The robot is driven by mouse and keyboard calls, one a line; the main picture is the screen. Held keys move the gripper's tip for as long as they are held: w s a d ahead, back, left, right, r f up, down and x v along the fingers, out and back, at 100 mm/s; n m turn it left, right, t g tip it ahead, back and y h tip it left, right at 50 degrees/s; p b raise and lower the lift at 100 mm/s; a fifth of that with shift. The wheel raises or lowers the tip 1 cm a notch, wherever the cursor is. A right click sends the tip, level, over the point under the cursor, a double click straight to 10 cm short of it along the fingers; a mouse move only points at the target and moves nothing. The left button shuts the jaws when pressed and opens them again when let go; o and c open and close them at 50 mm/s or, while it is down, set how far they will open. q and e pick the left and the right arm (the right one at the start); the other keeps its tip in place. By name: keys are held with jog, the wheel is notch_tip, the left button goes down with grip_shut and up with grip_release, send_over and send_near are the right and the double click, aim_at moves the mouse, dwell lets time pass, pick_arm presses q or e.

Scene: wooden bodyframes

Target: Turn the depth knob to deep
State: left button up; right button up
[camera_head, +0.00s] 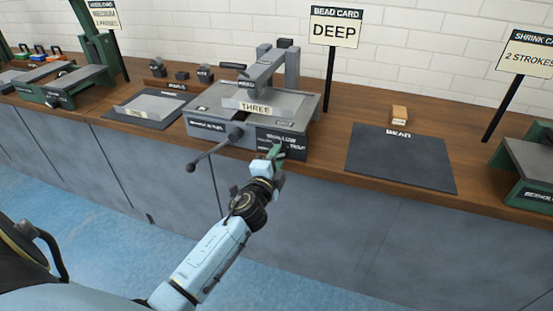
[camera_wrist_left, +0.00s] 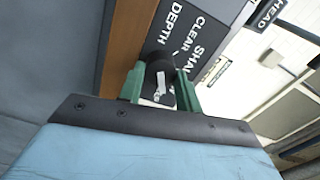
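The grey bead machine (camera_head: 210,127) stands on the wooden bench, with a dark label plate (camera_head: 297,153) at its front right corner. My left gripper (camera_head: 275,152) reaches this plate and hides the depth knob in the head view. In the left wrist view the dark round depth knob (camera_wrist_left: 160,72) sits between the green fingers of my left gripper (camera_wrist_left: 161,88), which look closed against its sides. A white mark shows on the knob. Beside it the panel reads "DEPTH", "CLEAR" and part of "SHALLOW". The bead card (camera_head: 335,28) reads "DEEP". My right gripper is out of view.
A crank handle (camera_head: 212,151) sticks out from the machine's front, left of my gripper. A dark mat (camera_head: 400,160) marked "BEAD" lies to the right, with a small wooden block (camera_head: 400,114) behind it. Green machines stand at both bench ends.

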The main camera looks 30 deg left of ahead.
pick_arm(q)
jog(key=o, duration=0.4)
jog(key=v, duration=1.3)
jog(key=shift+s, duration=0.2)
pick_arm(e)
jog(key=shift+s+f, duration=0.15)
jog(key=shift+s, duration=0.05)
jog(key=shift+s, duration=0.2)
